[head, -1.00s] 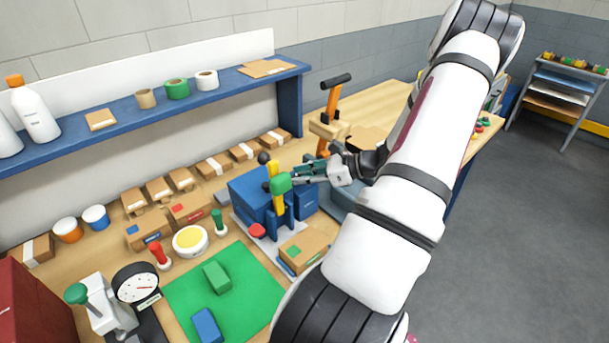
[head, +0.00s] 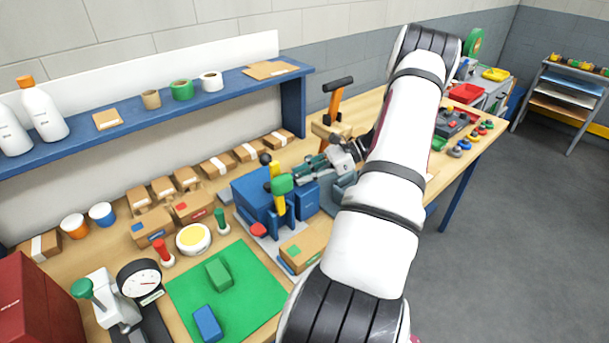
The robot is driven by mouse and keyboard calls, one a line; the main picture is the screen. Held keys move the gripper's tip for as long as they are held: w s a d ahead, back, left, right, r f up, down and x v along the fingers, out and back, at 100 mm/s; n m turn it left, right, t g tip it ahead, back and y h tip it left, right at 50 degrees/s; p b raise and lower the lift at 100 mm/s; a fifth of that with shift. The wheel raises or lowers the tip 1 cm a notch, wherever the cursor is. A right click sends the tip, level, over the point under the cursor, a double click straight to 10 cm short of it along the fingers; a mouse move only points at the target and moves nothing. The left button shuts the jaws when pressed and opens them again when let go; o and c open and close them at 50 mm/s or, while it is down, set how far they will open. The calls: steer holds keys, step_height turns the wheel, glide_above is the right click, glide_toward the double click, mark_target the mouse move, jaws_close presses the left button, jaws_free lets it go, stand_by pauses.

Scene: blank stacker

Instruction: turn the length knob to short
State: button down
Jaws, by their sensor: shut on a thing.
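The blue machine (head: 251,196) stands on a grey base plate in the middle of the bench. I see no readable length marking, so I cannot tell the knob's setting. My gripper (head: 298,178) reaches in from the right and is shut, its fingertips at the green knob. The fingers partly hide the contact.
A cardboard box (head: 303,249) lies close in front of the machine. An orange-handled press (head: 333,105) stands behind my gripper. A green mat (head: 238,300) with two blocks is at the front left. A blue shelf (head: 225,88) runs along the back.

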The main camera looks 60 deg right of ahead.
steer(key=c, duration=1.7)
jaws_free()
steer(key=v, duration=1.2)
steer(key=shift+s+d, duration=0.1)
